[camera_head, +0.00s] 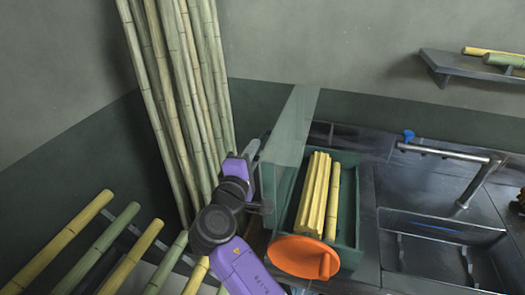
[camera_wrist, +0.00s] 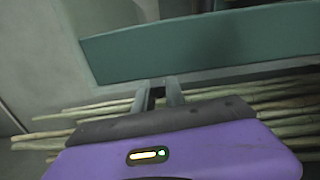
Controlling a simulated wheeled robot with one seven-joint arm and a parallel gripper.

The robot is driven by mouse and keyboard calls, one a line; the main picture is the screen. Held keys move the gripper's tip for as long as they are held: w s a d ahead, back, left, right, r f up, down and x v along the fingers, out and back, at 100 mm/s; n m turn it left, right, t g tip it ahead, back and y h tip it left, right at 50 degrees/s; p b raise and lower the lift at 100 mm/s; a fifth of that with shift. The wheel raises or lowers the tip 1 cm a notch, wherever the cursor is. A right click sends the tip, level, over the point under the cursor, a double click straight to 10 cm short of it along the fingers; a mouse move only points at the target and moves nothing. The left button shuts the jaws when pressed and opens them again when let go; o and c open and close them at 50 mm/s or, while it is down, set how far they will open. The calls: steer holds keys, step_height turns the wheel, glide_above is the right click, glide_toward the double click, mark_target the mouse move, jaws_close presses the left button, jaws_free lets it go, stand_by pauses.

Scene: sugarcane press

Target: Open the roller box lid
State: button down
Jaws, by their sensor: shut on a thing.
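The roller box (camera_head: 345,215) is a green open-topped box on the counter in the head view, with yellow ribbed rollers or canes (camera_head: 315,195) inside. Its lid (camera_head: 290,128) is a pale, see-through green panel raised steeply at the box's left side. The lid fills the upper part of the wrist view as a teal panel (camera_wrist: 200,45). My gripper (camera_wrist: 160,92) is at the lid's edge, its two narrow fingers close together and shut on it. The fingertips' exact contact is partly hidden. In the head view my purple arm comes up on the left of the box.
An orange round part (camera_head: 303,257) sits at the box's front. A sink with a tap (camera_head: 450,152) is to the right. Tall bamboo canes (camera_head: 180,100) lean in the corner behind my arm, and more canes (camera_head: 60,240) lie at lower left. A wall shelf (camera_head: 470,65) is at upper right.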

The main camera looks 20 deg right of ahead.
steer(key=shift+w+a, duration=0.1)
steer(key=shift+a, duration=0.05)
steer(key=c, duration=1.4)
jaws_free()
steer(key=b+v, duration=0.1)
steer(key=v, duration=0.7)
steer(key=shift+b, duration=0.3)
steer(key=shift+w, duration=0.1)
